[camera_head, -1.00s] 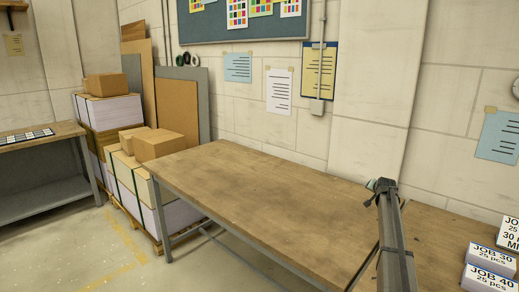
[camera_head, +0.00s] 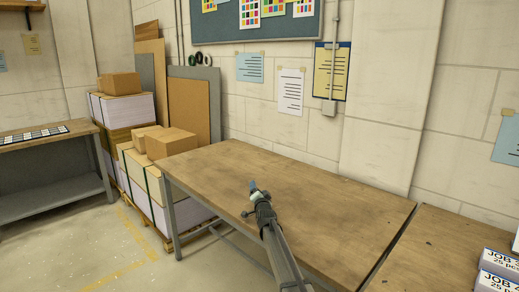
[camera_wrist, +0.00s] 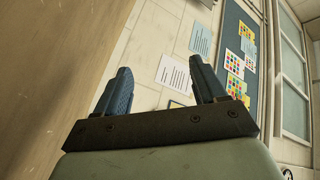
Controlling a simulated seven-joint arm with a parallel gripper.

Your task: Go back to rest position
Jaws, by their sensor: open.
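My gripper (camera_wrist: 160,90) is open and empty in the wrist view, its two dark blue fingers well apart. In the head view my gripper (camera_head: 253,187) is small at the end of my arm, over the wooden table (camera_head: 330,205). The fingers point away toward the wall. The table's top also fills the left side of the wrist view (camera_wrist: 60,60). Nothing is between the fingers.
Stacks labelled JOB (camera_head: 497,262) stand on a second table (camera_head: 430,250) at the right. Cardboard boxes (camera_head: 168,142) and wrapped stacks stand beyond the table's left end. A pinboard (camera_head: 225,28) and papers hang on the wall. The middle table top is clear.

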